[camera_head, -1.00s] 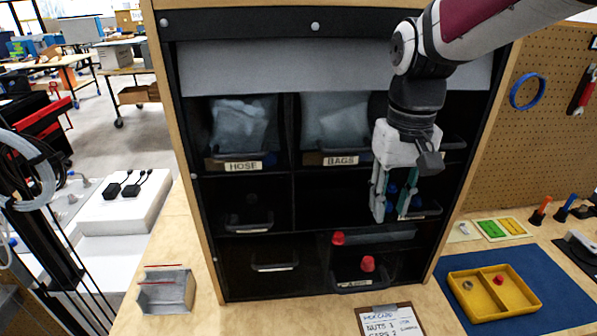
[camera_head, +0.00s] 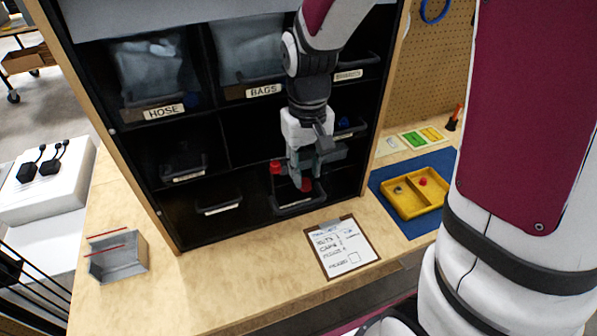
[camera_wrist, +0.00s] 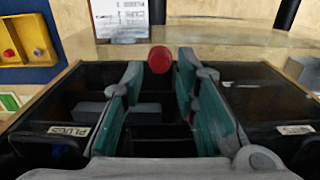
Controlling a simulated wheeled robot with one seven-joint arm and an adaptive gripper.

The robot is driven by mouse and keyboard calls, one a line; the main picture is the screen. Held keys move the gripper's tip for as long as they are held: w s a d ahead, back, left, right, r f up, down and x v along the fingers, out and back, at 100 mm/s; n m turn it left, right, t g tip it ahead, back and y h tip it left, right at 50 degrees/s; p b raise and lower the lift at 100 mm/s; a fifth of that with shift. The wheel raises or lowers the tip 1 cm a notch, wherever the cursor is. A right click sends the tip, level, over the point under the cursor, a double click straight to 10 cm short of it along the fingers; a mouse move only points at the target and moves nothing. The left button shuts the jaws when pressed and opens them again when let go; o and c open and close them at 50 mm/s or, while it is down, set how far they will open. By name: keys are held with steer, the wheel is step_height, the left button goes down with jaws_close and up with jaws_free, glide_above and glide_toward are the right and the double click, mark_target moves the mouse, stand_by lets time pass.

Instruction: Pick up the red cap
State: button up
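In the wrist view the red cap (camera_wrist: 159,60) shows between the tips of my two fingers, with a small gap on each side. My gripper (camera_head: 303,172) reaches down into that bin and is open; the wrist view shows its fingers (camera_wrist: 160,72) apart with nothing held. A third red piece (camera_head: 422,182) lies in the yellow tray (camera_head: 412,209). The bin's label is unreadable.
Shelf dividers and bins labelled HOSE (camera_head: 164,111) and BAGS (camera_head: 263,91) surround the arm. A clipboard (camera_head: 342,247) lies on the bench in front. A grey metal holder (camera_head: 118,262) stands at the left. A blue mat (camera_head: 385,175) lies under the tray. The bench between holder and clipboard is clear.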

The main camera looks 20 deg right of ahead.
steer(key=shift+f, duration=1.3)
steer(key=c, duration=0.4)
steer(key=shift+o, duration=0.2)
steer(key=shift+r, duration=0.1)
